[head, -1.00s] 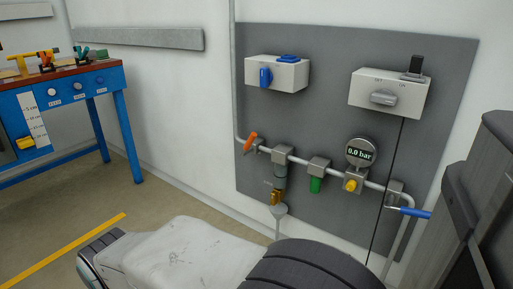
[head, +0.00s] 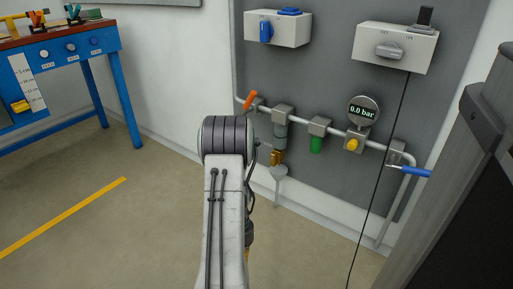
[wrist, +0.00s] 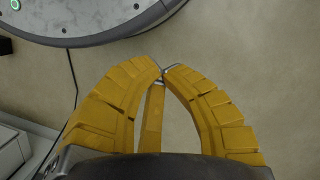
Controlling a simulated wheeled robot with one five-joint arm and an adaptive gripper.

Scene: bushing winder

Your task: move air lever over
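Two levers sit on the air pipe of the grey wall panel in the head view: an orange lever (head: 249,98) at the left end, tilted up, and a blue lever (head: 416,172) at the right end, pointing right. I cannot tell which one is the air lever. The round gauge (head: 363,111) reads 0.0 bar. My gripper (wrist: 162,71) shows in the wrist view with its yellow fingertips together and nothing held between them. It is over bare floor, away from both levers. In the head view my arm stands in front of the panel's lower left.
Two switch boxes, left (head: 277,29) and right (head: 395,47), are above the pipe. A green fitting (head: 316,144) and a yellow knob (head: 353,145) hang along it. A black cable runs down the panel. A blue workbench (head: 89,48) stands left; the floor between is free.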

